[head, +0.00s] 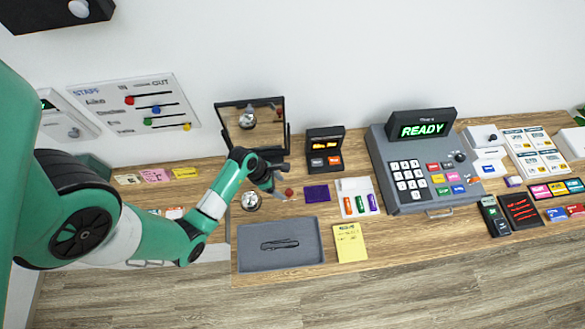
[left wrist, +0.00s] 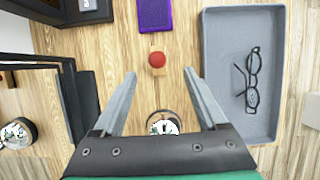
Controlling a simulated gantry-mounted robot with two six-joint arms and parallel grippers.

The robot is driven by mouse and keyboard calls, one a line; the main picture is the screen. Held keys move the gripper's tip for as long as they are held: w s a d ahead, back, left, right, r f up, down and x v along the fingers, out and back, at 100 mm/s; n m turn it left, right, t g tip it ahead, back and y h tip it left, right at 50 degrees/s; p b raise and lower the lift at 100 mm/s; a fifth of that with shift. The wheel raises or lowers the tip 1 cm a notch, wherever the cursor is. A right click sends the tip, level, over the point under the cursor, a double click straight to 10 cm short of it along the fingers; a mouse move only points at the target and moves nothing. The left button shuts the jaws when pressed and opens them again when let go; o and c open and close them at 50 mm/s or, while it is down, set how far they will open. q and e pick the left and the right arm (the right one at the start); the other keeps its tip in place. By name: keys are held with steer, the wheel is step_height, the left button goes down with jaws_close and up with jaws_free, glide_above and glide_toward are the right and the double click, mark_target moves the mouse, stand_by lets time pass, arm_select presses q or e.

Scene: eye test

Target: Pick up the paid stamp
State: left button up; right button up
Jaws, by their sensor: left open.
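A small stamp with a round red knob (head: 289,192) on a wooden body stands on the wooden counter, left of a purple pad (head: 317,194). No "paid" lettering can be read on it. In the left wrist view its red knob (left wrist: 157,58) shows just beyond the fingertips, roughly centred between them. My left gripper (head: 276,190) is open and empty, close to the stamp on its left. In the left wrist view the open fingers (left wrist: 159,73) point toward the stamp, with a gap all round it. My right gripper is not in view.
A shiny bell (head: 250,201) sits below my left gripper; it shows between the fingers (left wrist: 163,122). A grey tray (head: 242,258) with glasses lies in front. A mirror (head: 270,125) stands behind. The purple pad (left wrist: 155,15) lies beyond the stamp. A register (head: 410,200) stands right.

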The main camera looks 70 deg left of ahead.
mark_target(288, 192)
arm_select(q)
steer(key=b+x, duration=0.1)
steer(key=x, duration=0.4)
steer(key=shift+w+f+b, duration=0.1)
steer(key=shift+f+b, duration=0.05)
steer(key=shift+b, duration=0.15)
steer(key=shift+w+f, duration=0.3)
steer(key=shift+f, duration=0.1)
steer(key=b+x, duration=0.1)
steer(key=x, duration=0.3)
steer(key=shift+s+a+f+b, duration=0.15)
steer(key=shift+a+f+b, duration=0.1)
steer(key=shift+b, duration=0.15)
steer(key=shift+w+f, duration=0.25)
steer(key=shift+f, duration=0.15)
jaws_close()
